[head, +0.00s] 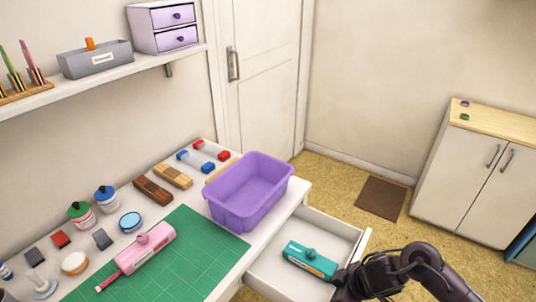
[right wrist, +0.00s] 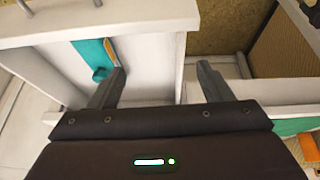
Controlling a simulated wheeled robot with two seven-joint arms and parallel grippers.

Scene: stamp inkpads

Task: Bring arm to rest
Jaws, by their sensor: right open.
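My right arm comes in from the lower right of the head view, and its gripper (head: 345,283) is beside the open drawer (head: 262,268). In the right wrist view the gripper's two fingers (right wrist: 161,70) are spread apart with nothing between them. A teal case (head: 306,258) with a knob and an orange end lies in the drawer, close to the gripper. It also shows in the right wrist view (right wrist: 88,54), near the left fingertip; I cannot tell whether they touch. My left gripper is not in view.
A purple bin (head: 235,207) stands on the table above the drawer. A pink case (head: 148,250) lies on the green mat (head: 200,270), with pots, ink pads and blocks behind. A shelf (head: 120,78) hangs at upper left. Open floor (head: 340,190) lies before the cabinet (head: 455,175).

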